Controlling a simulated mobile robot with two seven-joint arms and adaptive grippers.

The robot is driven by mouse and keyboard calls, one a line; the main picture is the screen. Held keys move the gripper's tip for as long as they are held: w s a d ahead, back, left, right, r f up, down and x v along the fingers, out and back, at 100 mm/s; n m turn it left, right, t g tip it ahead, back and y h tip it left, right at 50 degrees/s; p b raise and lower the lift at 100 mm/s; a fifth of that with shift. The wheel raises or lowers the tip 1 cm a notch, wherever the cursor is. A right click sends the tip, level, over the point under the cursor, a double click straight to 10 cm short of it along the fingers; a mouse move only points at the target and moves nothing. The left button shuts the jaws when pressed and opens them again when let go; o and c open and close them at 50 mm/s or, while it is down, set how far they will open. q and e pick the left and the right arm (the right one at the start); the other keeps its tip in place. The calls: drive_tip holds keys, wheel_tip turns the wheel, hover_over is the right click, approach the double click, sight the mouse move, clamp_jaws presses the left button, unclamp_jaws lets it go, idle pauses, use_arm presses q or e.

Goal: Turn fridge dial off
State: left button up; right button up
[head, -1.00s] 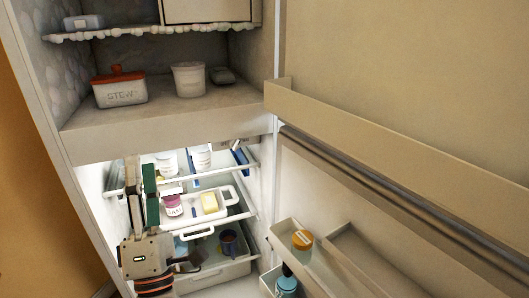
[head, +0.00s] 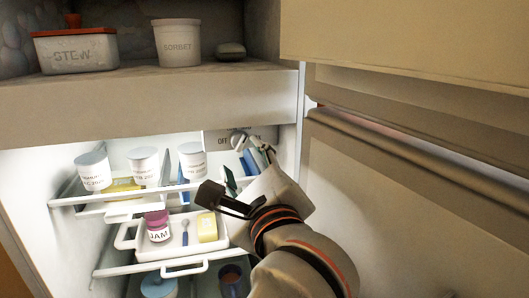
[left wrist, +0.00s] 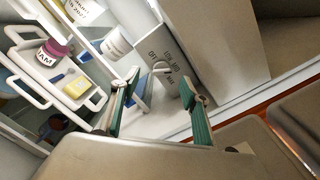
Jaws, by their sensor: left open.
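The fridge dial (head: 238,138) is a small pale knob on a grey panel under the ceiling of the lit fridge, with "OFF" printed to its left. In the left wrist view the dial (left wrist: 162,67) shows beside the printed lettering, beyond the fingertips. Its exact setting is hard to read. My left gripper (head: 248,168) is inside the fridge opening, just below and right of the dial. It is open and empty; in the wrist view its two green-padded fingers (left wrist: 160,84) stand apart with the dial between and beyond them. My right gripper is not in view.
White tubs (head: 143,165) stand on the upper shelf, left of my gripper. A white tray (head: 128,239) holds a jam jar (head: 158,226) and a yellow block (head: 207,227). The open fridge door (head: 400,215) is to the right. A stew box (head: 76,52) and sorbet tub (head: 177,43) sit above.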

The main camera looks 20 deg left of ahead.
sight(242, 144)
use_arm(q)
drive_tip(key=x, duration=0.2)
drive_tip(key=b+x, duration=0.1)
drive_tip(key=x, duration=0.1)
drive_tip(key=d+x, duration=0.1)
drive_tip(key=x, duration=0.2)
drive_tip(key=shift+w+f+b, duration=0.35)
drive_tip(key=shift+w+b, duration=0.05)
drive_tip(key=shift+w+a+r, duration=0.1)
drive_tip(key=shift+w+a, duration=0.15)
drive_tip(key=shift+w, duration=0.2)
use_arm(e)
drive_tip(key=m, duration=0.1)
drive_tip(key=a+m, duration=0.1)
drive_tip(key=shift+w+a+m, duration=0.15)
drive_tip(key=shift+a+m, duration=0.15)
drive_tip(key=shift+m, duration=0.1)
use_arm(q)
drive_tip(key=c, duration=1.1)
